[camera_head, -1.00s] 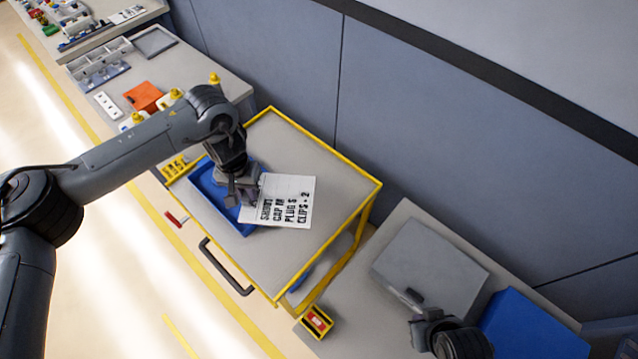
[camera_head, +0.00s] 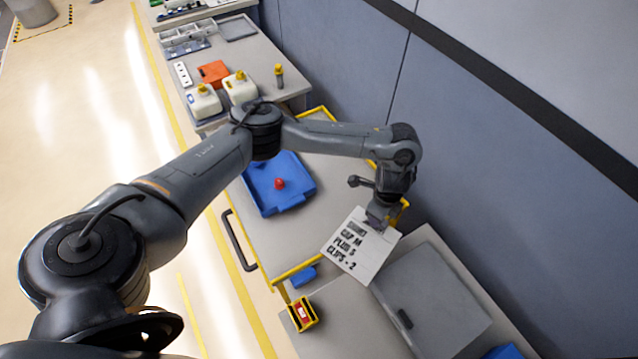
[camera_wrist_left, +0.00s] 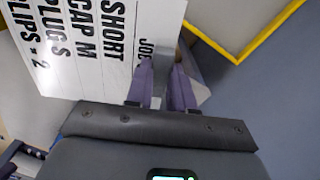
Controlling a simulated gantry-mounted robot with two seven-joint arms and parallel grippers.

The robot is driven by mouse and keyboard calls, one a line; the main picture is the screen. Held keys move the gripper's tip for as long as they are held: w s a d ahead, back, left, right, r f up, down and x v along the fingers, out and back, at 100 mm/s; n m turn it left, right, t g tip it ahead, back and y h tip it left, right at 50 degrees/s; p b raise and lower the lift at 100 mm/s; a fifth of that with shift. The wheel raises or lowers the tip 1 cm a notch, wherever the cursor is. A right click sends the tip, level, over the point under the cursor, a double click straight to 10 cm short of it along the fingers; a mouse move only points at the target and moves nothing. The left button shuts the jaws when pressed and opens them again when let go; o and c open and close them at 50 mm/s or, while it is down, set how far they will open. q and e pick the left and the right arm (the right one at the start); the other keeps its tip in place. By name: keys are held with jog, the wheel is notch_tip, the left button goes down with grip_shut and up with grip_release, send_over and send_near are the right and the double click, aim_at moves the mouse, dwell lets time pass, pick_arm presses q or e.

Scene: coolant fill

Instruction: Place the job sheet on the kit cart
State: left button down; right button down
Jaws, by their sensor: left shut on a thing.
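The job sheet (camera_head: 352,252) is a white card with black printed lines. My left gripper (camera_head: 376,222) is shut on its upper edge. In the left wrist view the sheet (camera_wrist_left: 85,45) fills the upper left and my left gripper's fingers (camera_wrist_left: 162,85) pinch its edge. The kit cart (camera_head: 285,240) has a grey top with a yellow rim. The sheet appears over the cart's right end, towards the grey bench; its height is hard to judge. My left arm hides part of the cart. My right gripper is out of view.
A blue tray (camera_head: 296,199) holding a red object (camera_head: 280,184) sits on the cart. A bench with a grey case (camera_head: 430,300) and a yellow-and-red box (camera_head: 302,313) stands beyond the cart's right end. White jugs (camera_head: 203,103) stand on the far bench. A wall runs behind.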

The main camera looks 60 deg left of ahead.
aim_at(356, 215)
pick_arm(q)
jog(key=s+a+f+m, duration=0.2)
jog(key=a+f, duration=0.1)
jog(key=s+a+f+m, duration=0.1)
jog(key=a+m, duration=0.1)
jog(key=shift+s+f, duration=0.35)
jog(key=shift+f, duration=0.05)
jog(key=s+a+f, duration=0.1)
jog(key=a+f, duration=0.1)
jog(key=a, duration=0.1)
jog(key=s+a+f, duration=0.2)
jog(key=a, duration=0.2)
jog(key=s+a+f, duration=0.2)
jog(key=a+f, duration=0.1)
jog(key=shift+s+a+p, duration=0.15)
jog(key=shift+a+p, duration=0.1)
jog(key=shift+p, duration=0.05)
jog(key=shift+f, duration=2.05)
jog(key=shift+f, duration=0.15)
jog(key=c, duration=1)
grip_release()
